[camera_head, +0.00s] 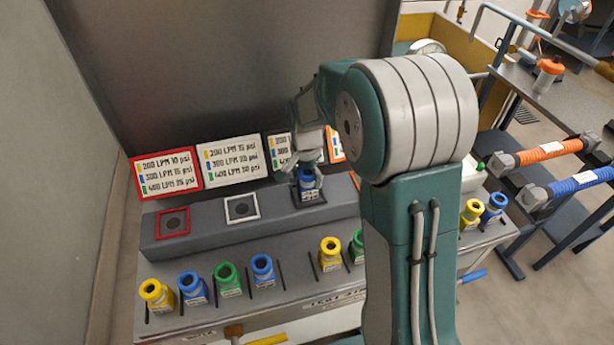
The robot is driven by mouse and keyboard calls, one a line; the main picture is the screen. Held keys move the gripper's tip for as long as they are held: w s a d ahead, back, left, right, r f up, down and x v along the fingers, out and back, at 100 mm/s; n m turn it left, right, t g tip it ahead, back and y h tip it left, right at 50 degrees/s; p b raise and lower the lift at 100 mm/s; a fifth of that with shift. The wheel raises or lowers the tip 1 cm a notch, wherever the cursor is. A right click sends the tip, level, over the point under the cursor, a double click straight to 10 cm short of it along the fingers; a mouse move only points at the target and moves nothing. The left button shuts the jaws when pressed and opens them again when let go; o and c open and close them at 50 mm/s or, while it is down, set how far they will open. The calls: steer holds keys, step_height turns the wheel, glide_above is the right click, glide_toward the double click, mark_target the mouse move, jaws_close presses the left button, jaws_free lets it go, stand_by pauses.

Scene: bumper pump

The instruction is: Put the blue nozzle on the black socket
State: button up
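A blue nozzle (307,181) stands upright over the black socket (318,201), third from the left on the grey raised block. My gripper (306,168) reaches down from above with its fingers around the top of this nozzle, and looks shut on it. The nozzle hides most of the black socket. I cannot tell whether its base is fully seated or slightly above. Other blue nozzles stand in the front row (190,286), (262,268) and at the right (494,206).
Red (173,222) and white (241,208) framed sockets to the left are empty. Yellow (152,292) and green nozzles (227,278) stand along the front, between thin dividers. Signs (167,172) line the back. My arm hides the block's right part.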

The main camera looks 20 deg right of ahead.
steer(key=shift+d+r, duration=0.1)
steer(key=shift+d, duration=0.25)
step_height(320, 180, up, 12)
steer(key=shift+a+f, duration=0.1)
steer(key=shift+f, duration=0.05)
steer(key=s+r+n+t, duration=0.2)
steer(key=s+n, duration=0.2)
steer(key=s, duration=0.8)
steer(key=s+r+n+t, duration=0.3)
steer(key=s+n, duration=0.2)
steer(key=s, duration=0.7)
steer(key=shift+t, duration=0.3)
steer(key=shift+s, duration=0.1)
